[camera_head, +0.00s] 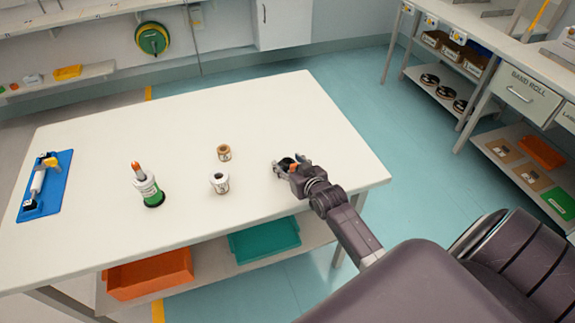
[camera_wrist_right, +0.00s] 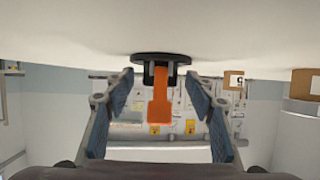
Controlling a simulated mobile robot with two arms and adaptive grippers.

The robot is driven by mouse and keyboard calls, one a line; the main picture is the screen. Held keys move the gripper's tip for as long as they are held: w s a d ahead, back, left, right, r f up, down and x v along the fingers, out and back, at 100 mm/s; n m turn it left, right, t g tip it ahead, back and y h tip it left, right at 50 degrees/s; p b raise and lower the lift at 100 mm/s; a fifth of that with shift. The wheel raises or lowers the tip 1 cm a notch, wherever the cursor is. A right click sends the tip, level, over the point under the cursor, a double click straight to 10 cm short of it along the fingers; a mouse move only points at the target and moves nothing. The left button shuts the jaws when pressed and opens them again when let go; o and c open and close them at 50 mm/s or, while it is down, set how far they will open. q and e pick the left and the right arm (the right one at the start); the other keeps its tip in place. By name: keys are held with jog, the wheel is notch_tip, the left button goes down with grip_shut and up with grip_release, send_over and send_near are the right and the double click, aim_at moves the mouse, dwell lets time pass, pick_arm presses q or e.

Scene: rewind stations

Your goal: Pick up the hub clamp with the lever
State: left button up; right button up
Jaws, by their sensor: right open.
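The hub clamp (camera_wrist_right: 146,57) shows in the right wrist view as a black disc with a dark body and a flat orange lever (camera_wrist_right: 160,103). It is against the white tabletop, which fills the top of that view. My right gripper (camera_wrist_right: 160,115) is open, with one finger on each side of the lever and visible gaps on both sides. In the head view my right gripper (camera_head: 290,164) is low over the right part of the table and largely hides the clamp. My left gripper is not in view.
On the white table (camera_head: 255,100) are a small brown roll (camera_head: 224,152), a white roll (camera_head: 219,184), a green-and-white bottle (camera_head: 147,186) with an orange tip, and a blue tray (camera_head: 42,202). Orange (camera_head: 150,278) and teal (camera_head: 264,241) bins sit below. The table's back middle is clear.

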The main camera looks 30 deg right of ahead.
jog(key=shift+w+d+f, duration=0.1)
jog(key=shift+w+f, duration=0.15)
jog(key=shift+w, duration=0.15)
jog(key=shift+r, duration=0.1)
grip_shut()
